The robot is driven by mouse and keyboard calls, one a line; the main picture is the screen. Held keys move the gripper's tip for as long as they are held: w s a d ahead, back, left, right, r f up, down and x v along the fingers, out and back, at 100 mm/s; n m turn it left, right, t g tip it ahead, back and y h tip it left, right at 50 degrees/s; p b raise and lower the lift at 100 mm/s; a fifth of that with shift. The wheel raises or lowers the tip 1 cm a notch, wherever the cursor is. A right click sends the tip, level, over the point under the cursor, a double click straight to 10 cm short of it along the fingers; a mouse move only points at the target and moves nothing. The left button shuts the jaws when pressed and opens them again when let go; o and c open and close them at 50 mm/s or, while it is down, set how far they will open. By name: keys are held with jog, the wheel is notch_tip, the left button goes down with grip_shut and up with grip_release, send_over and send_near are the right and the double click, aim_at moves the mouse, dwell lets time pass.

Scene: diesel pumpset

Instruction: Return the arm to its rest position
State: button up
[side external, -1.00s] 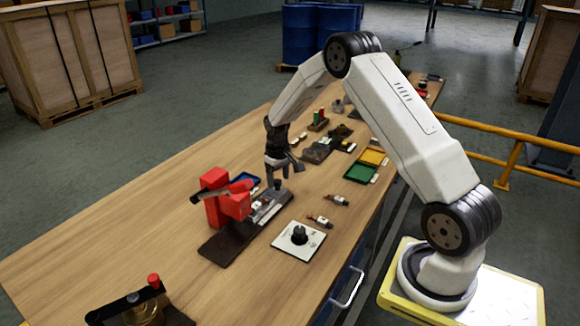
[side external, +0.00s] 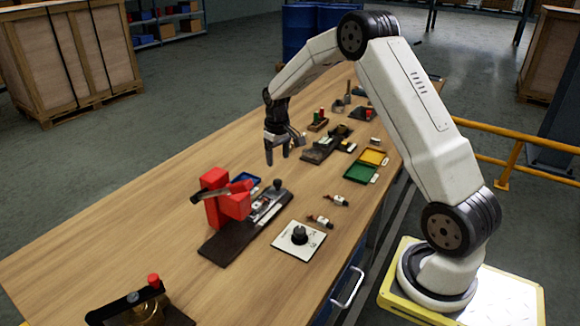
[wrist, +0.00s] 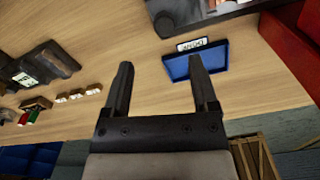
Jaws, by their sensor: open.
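My gripper (side external: 276,158) hangs in the air above the wooden bench (side external: 120,215), fingers pointing down. It also shows in the wrist view (wrist: 160,82), with its two fingers apart and nothing between them but bench top. In the side view it is behind and above the red machine (side external: 228,204) on its dark base, clear of it. My arm is bent, reaching over the bench from its base at the right.
A blue tray (wrist: 180,66) lies on the bench by the machine. A green tray (side external: 361,173), a yellow tray (side external: 374,157) and a white dial plate (side external: 299,240) lie along the right side. A yellow rail (side external: 510,165) stands behind my base. The bench's left part is bare.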

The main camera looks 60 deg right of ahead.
jog(key=shift+s+a+r, duration=0.1)
jog(key=shift+a+r, duration=0.05)
jog(key=shift+a, duration=0.25)
jog(key=s+a+r+n+t, duration=0.2)
jog(key=s+a, duration=1.6)
jog(key=a, duration=0.2)
jog(key=shift+s+a+n+t, duration=0.3)
jog(key=shift+s+a, duration=0.05)
